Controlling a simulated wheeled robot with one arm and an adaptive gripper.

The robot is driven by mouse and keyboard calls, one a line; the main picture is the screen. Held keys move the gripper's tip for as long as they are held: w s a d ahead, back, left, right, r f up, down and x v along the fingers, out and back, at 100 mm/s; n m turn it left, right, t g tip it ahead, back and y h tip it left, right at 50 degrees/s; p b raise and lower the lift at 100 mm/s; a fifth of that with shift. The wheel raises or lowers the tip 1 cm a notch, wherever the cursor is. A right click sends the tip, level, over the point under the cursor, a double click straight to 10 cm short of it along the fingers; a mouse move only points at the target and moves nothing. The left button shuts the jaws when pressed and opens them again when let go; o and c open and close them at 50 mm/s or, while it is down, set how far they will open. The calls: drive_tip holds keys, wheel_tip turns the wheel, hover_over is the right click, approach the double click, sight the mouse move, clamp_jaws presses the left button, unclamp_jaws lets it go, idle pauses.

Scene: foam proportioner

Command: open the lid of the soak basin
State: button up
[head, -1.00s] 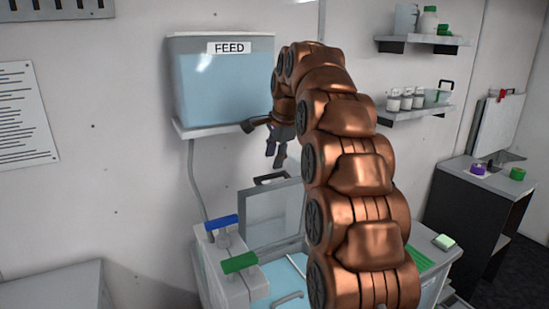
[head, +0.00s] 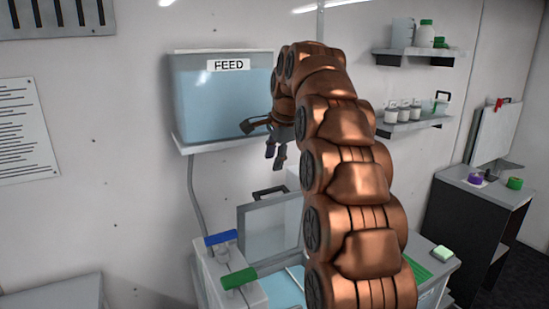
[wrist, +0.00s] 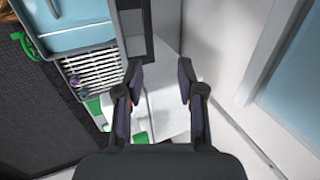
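A basin with pale blue liquid (head: 280,288) is low in the head view, partly hidden by my arm. I take it as the soak basin. A grey framed lid panel (head: 268,232) with a dark handle (head: 270,192) stands upright at its back; its right part is behind my arm. My gripper (head: 276,156) is above this panel, in front of the wall, and apart from the handle. In the wrist view my gripper (wrist: 158,76) is open, its two fingers apart with nothing between them. A pale blue surface (wrist: 75,30) shows at the upper left there.
The FEED tank (head: 222,98) on its wall ledge is close behind my gripper. A blue lever (head: 221,238) and a green lever (head: 239,278) stand left of the basin. Shelves with bottles (head: 415,122) and a dark cabinet (head: 470,225) are at the right.

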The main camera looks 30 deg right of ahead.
drive_tip(key=shift+r, duration=0.15)
drive_tip(key=s+r, duration=0.4)
drive_tip(key=s, duration=1)
drive_tip(key=shift+r, duration=0.2)
idle(1.2)
drive_tip(key=shift+a+f, duration=0.1)
drive_tip(key=shift+a, duration=0.05)
idle(0.3)
